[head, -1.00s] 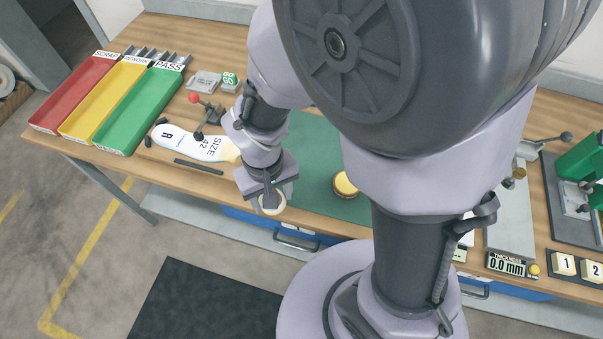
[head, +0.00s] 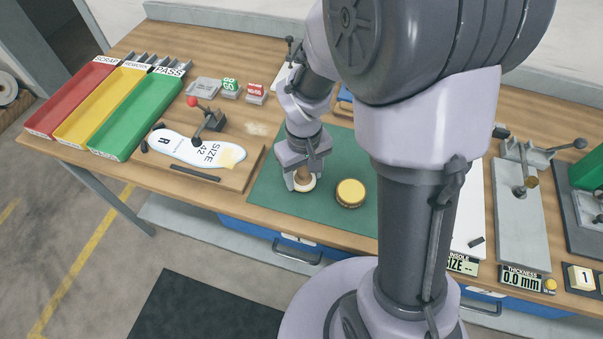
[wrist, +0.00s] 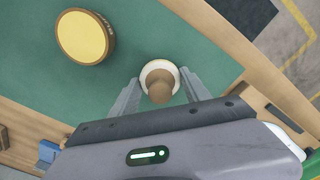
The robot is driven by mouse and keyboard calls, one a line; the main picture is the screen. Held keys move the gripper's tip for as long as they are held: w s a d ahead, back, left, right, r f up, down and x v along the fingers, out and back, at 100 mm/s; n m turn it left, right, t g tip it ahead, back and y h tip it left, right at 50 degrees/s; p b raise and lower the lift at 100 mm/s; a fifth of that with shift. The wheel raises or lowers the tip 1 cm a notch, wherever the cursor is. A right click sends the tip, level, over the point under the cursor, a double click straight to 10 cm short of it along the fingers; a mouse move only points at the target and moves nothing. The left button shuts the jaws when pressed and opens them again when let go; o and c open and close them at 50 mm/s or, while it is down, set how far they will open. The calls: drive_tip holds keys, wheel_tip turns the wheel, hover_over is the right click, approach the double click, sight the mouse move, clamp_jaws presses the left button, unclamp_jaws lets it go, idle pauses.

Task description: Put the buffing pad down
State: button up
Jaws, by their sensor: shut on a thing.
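The buffing pad, a white disc (wrist: 152,66) with a brown wooden knob (wrist: 160,88), is in my gripper (wrist: 161,80). The two fingers close on the knob from either side. In the head view the pad (head: 303,187) is below my gripper (head: 304,173), over the left part of the green mat (head: 265,190). The disc is at or just above the mat; I cannot tell whether it touches. A round tin with a yellow top (head: 351,192) stands on the mat to the right of the pad, apart from it.
A wooden board with a white size 42 insole (head: 190,148) and a red-knobbed clamp (head: 209,121) lies left of the mat. Red, yellow and green trays (head: 140,118) are farther left. The mat's front strip is clear. A thickness gauge (head: 521,230) stands at the right.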

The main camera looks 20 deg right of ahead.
drive_tip(key=shift+f, duration=0.6)
drive_tip(key=shift+r, duration=0.15)
drive_tip(key=o, duration=1.3)
